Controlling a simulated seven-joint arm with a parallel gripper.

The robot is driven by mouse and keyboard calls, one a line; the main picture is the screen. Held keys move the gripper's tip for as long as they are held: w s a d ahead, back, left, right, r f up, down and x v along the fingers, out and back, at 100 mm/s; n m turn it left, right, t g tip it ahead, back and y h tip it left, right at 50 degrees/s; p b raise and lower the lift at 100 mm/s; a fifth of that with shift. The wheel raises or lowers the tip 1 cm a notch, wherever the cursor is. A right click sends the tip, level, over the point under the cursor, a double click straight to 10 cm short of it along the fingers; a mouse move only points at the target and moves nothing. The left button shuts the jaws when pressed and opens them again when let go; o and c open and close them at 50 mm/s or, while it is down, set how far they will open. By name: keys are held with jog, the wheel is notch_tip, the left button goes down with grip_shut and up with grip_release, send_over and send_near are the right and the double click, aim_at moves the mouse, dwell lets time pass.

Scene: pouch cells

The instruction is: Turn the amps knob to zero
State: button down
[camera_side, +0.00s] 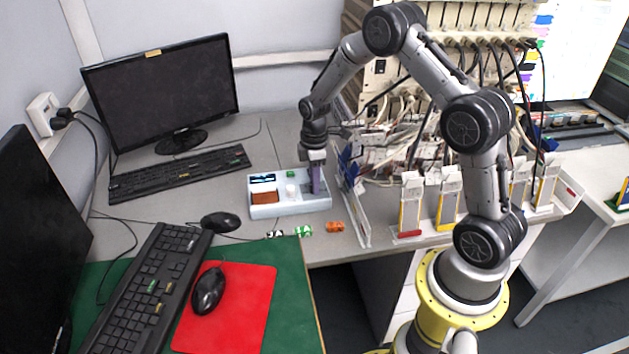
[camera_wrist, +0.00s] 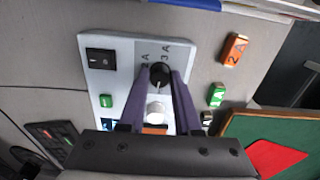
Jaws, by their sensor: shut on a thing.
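The power supply box (camera_side: 300,209) is white and lies on the grey desk. It also shows in the wrist view (camera_wrist: 110,38). My gripper (camera_side: 316,190) points down over its right part. In the wrist view my purple fingers (camera_wrist: 160,76) are shut on a black knob (camera_wrist: 159,72), one on each side. Printed marks "2A" and "3A" stand beside the knob. A white knob (camera_wrist: 155,110) sits nearby between the fingers, apart from their tips. The black knob is hidden behind the gripper in the side view. I cannot read its exact setting.
A black rocker switch (camera_wrist: 100,59) is on the box. An orange block (camera_side: 335,226) and a green block (camera_side: 303,231) lie by the desk's front edge. A keyboard (camera_side: 180,172) lies left.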

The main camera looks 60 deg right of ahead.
jog(key=shift+w+r+n, duration=0.1)
jog(key=shift+n, duration=0.6)
jog(key=c, duration=0.6)
grip_release()
notch_tip(320, 180, up, 14)
